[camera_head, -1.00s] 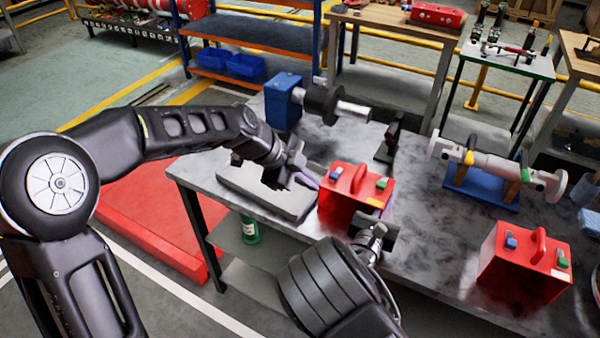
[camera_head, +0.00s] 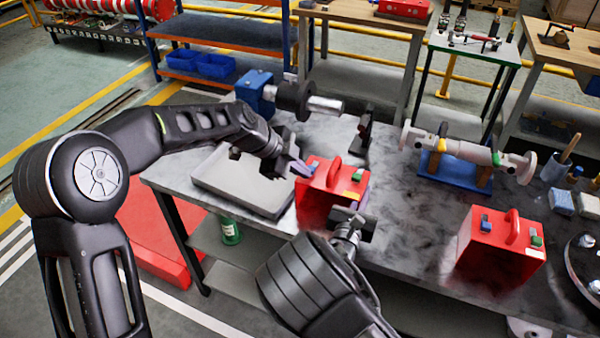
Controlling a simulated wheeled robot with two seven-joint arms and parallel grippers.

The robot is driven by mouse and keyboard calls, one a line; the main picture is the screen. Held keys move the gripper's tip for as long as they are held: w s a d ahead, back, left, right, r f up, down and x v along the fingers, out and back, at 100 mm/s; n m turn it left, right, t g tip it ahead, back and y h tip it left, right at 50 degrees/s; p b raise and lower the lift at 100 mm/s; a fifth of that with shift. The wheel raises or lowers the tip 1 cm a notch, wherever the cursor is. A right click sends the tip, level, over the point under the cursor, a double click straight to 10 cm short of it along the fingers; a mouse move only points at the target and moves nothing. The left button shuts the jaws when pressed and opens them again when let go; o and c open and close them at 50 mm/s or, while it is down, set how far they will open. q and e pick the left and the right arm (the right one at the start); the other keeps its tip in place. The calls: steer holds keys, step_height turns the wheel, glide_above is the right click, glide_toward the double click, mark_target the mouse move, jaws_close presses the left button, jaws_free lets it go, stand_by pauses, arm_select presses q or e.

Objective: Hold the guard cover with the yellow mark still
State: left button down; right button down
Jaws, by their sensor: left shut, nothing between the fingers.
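The guard cover with the yellow mark (camera_head: 335,200) is a red box with a red handle on top, upright on the grey table.
A second red cover (camera_head: 500,250) without a visible yellow mark stands at the right. A grey slab (camera_head: 240,182) lies left of the first cover. A blue motor with a shaft (camera_head: 255,92) and a pipe piece on a blue stand (camera_head: 452,172) are behind. Bare table lies between the covers.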

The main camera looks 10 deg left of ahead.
arm_select(q)
steer(key=shift+w+d, duration=0.15)
steer(key=shift+w, duration=0.4)
steer(key=shift+w+d, duration=0.15)
steer(key=shift+w, duration=0.35)
steer(key=s, duration=0.2)
steer(key=s+a, duration=0.1)
steer(key=s, duration=0.1)
steer(key=v, duration=1)
arm_select(e)
steer(key=c, duration=1.6)
jaws_free()
steer(key=shift+o, duration=0.2)
